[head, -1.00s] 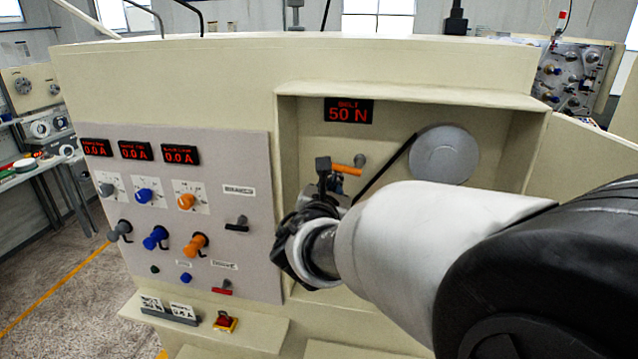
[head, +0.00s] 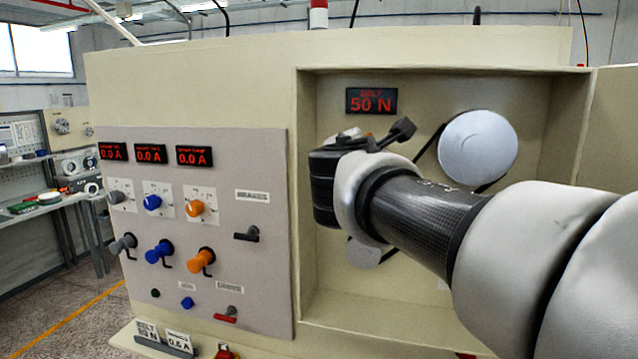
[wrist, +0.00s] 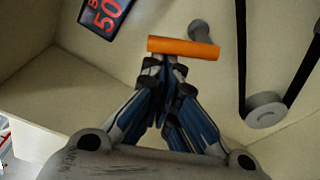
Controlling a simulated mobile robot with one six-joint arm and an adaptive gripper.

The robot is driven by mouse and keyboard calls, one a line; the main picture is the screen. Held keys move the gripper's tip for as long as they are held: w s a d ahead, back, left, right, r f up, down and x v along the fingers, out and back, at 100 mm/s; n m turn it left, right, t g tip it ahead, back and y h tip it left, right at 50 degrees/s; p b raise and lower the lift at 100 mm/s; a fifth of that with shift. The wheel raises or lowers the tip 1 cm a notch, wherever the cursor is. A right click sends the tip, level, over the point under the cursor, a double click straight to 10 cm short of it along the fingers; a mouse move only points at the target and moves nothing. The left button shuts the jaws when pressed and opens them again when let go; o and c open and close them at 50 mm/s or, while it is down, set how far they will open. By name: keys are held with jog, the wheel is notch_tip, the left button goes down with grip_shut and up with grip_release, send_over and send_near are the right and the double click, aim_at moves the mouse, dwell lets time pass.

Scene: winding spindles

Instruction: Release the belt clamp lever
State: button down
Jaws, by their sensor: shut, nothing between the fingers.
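The belt clamp lever (wrist: 185,48) is an orange bar, lying roughly level in the wrist view. A grey round post (wrist: 201,31) stands behind its right half. My gripper (wrist: 164,64) is shut and empty, its fingertips together just below the lever's left half. I cannot tell whether they touch it. In the head view my wrist and arm hide the lever and the fingertips. The black belt (wrist: 241,50) runs down to a small grey pulley (wrist: 264,110) in the wrist view. The large pale pulley (head: 478,147) shows in the head view.
The recess's belt display (head: 371,101) reads 50 N; its edge also shows in the wrist view (wrist: 105,14). Recess walls (head: 303,200) enclose the clamp area. Left of it, a grey panel (head: 220,265) carries several knobs, switches and displays reading 0.0 A.

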jog(key=shift+s+d+r+m+t+b, duration=0.15)
jog(key=shift+d+r+m+b, duration=0.15)
jog(key=shift+m+b, duration=0.55)
jog(key=shift+d+r+m+t+b, duration=0.15)
jog(key=shift+r+m+b, duration=0.1)
jog(key=shift+m+b, duration=0.65)
jog(key=shift+s+d+r+m+t+b, duration=0.1)
jog(key=shift+d+r+m+b, duration=0.2)
jog(key=shift+m+b, duration=0.55)
jog(key=shift+w, duration=0.1)
